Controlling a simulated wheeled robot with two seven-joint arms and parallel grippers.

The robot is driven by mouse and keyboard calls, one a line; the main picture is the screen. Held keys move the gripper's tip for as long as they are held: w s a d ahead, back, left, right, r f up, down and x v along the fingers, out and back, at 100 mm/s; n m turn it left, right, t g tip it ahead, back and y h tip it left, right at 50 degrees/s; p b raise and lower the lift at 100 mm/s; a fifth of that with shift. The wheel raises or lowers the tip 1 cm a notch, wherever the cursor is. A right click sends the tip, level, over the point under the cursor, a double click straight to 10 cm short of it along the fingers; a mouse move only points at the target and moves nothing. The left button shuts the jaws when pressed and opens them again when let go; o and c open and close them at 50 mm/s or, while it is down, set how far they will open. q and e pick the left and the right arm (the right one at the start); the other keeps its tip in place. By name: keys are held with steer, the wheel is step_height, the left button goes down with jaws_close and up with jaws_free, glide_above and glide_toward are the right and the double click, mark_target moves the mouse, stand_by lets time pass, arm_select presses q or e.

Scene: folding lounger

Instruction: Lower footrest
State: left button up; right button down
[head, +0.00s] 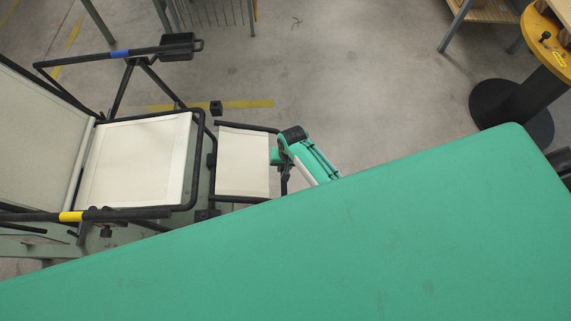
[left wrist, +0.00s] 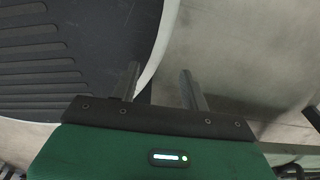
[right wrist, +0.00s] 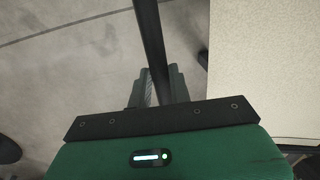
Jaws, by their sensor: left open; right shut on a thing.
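The lounger stands at the left of the head view, with a cream seat (head: 138,160) in a black frame and a backrest (head: 35,135) at the far left. Its footrest (head: 242,162) is a smaller cream panel in a black tube frame, to the right of the seat. My right gripper (head: 280,160) is at the footrest's outer end. In the right wrist view its fingers (right wrist: 158,88) are shut on a black tube (right wrist: 150,40), with the cream panel (right wrist: 265,60) beside it. My left gripper (left wrist: 158,85) is open and empty, seen only in the left wrist view.
A large green surface (head: 330,240) fills the front of the head view. A yellow-topped stand (head: 550,40) on a black round base is at the right. A black box (head: 178,45) is beside the blue-marked armrest (head: 120,53).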

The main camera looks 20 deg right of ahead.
arm_select(q)
steer(key=w+f+b, duration=0.1)
steer(key=w+b, duration=0.3)
steer(key=w, duration=0.2)
steer(key=w+d+r+b, duration=0.4)
steer(key=w+r, duration=0.5)
steer(key=r, duration=0.2)
steer(key=shift+d+r+t+b, duration=0.2)
steer(key=shift+d+t+b, duration=0.1)
steer(key=shift+b, duration=0.05)
arm_select(e)
steer(key=w+a+f+t+y, duration=0.1)
steer(key=a+f+y, duration=0.3)
steer(key=f, duration=0.8)
steer(key=shift+w+a, duration=0.35)
steer(key=shift+a, duration=0.7)
steer(key=c, duration=1.3)
jaws_free()
steer(key=shift+r, duration=0.25)
